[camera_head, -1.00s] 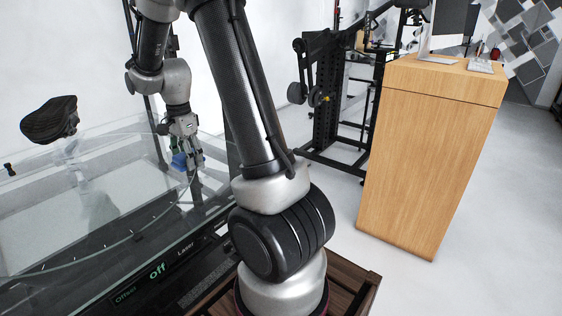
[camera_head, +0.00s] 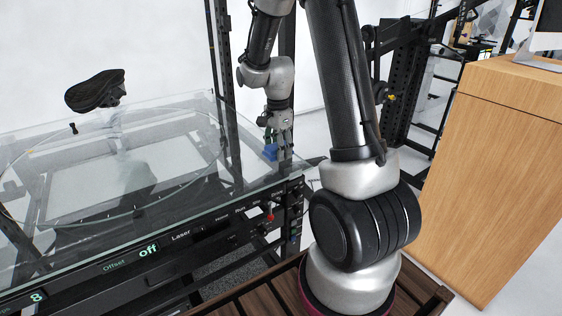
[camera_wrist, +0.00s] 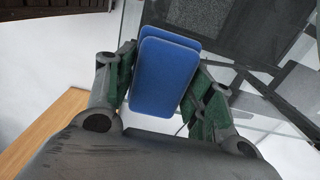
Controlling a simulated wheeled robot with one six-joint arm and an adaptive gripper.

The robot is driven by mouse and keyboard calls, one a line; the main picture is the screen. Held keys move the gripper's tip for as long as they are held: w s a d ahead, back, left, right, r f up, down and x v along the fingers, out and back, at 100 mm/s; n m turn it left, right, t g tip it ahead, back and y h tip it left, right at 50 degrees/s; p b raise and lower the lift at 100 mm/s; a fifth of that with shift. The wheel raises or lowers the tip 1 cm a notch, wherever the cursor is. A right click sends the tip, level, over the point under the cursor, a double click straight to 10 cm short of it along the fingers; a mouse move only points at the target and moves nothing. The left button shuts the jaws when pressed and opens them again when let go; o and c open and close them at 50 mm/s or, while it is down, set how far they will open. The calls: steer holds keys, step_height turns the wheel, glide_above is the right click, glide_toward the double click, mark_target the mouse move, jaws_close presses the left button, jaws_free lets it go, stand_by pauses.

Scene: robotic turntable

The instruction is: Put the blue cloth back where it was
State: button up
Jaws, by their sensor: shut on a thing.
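My gripper (camera_head: 273,146) is shut on the blue cloth (camera_head: 270,152), which hangs at the fingertips near the right end of the glass turntable (camera_head: 150,195). In the wrist view the cloth (camera_wrist: 165,75) is a flat blue pad with rounded corners, seemingly two layers, between the two green-padded fingers of my gripper (camera_wrist: 160,85). The head view does not clearly show whether the cloth is over the glass or just past its edge.
A front panel (camera_head: 200,235) carries buttons and a display reading "off". A wooden cabinet (camera_head: 490,180) stands at the right. Black frame posts (camera_head: 220,90) rise behind the glass.

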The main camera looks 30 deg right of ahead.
mark_target(278, 167)
steer(key=shift+f, duration=2.3)
steer(key=o, duration=1.1)
steer(key=shift+f, duration=0.15)
steer(key=shift+c, duration=0.2)
step_height(278, 167, up, 12)
steer(key=shift+a, duration=0.1)
steer(key=s+a+r+n+t, duration=0.2)
steer(key=s+r+n, duration=0.4)
steer(key=s, duration=0.6)
steer(key=s+a+r+n+t, duration=0.2)
steer(key=s+r+n, duration=0.5)
steer(key=s+n, duration=0.4)
steer(key=shift+s+a+n, duration=0.3)
steer(key=shift+s+a, duration=0.05)
steer(key=shift+a, duration=0.2)
